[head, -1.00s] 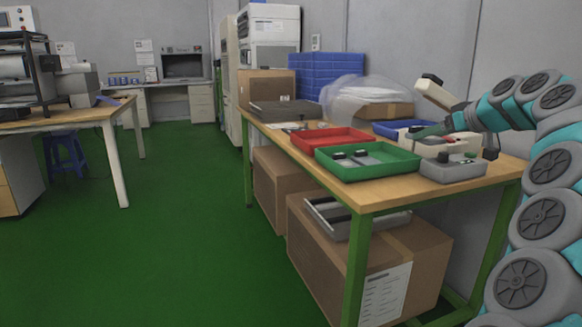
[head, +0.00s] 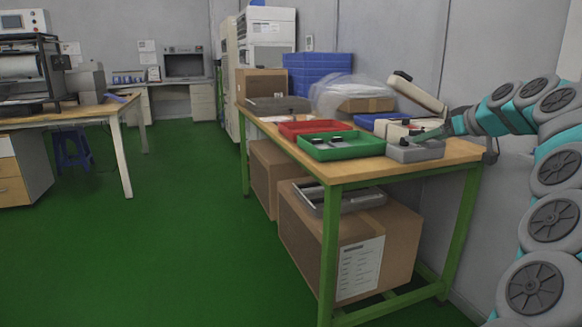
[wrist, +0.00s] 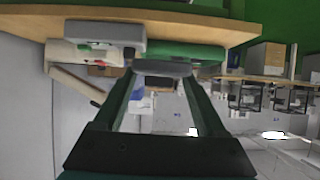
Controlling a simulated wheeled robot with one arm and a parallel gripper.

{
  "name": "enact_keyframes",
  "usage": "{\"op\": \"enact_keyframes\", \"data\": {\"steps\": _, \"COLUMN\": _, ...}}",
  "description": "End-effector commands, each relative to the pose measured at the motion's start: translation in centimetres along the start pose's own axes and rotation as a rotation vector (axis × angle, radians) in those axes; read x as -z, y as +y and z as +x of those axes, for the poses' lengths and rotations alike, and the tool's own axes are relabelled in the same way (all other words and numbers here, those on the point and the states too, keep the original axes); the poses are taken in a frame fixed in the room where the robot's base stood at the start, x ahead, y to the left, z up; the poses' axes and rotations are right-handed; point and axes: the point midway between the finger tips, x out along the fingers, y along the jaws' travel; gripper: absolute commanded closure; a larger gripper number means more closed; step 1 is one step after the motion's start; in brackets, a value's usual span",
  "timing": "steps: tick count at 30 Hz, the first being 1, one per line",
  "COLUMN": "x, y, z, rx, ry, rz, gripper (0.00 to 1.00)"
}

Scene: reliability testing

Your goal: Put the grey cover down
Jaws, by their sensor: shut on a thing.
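My gripper (wrist: 162,68) is shut on a small grey piece between its fingertips in the wrist view, which appears to be the grey cover (wrist: 162,69). In the head view my gripper (head: 428,134) reaches in from the right, over the near right end of the table. I cannot tell whether the cover touches anything.
The wooden table (head: 456,153) holds a green tray (head: 343,149), a red tray (head: 303,130) and a blue tray. A white device with a raised lid (head: 416,94) stands behind the grey box. Cardboard boxes (head: 345,248) stand below.

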Motion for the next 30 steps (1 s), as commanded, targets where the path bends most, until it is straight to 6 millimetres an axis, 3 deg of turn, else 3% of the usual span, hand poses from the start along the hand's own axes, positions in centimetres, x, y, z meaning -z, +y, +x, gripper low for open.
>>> {"op": "enact_keyframes", "data": {"steps": 14, "x": -2.3, "y": -1.5, "z": 1.4, "rx": -0.018, "ry": -0.001, "rz": 0.009, "gripper": 0.81}}
{"op": "enact_keyframes", "data": {"steps": 23, "x": -6.2, "y": -4.0, "z": 4.2, "rx": -0.052, "ry": -0.002, "rz": 0.027, "gripper": 0.81}}
{"op": "enact_keyframes", "data": {"steps": 30, "x": -10.4, "y": -6.3, "z": 7.2, "rx": -0.091, "ry": -0.003, "rz": 0.046, "gripper": 0.81}}
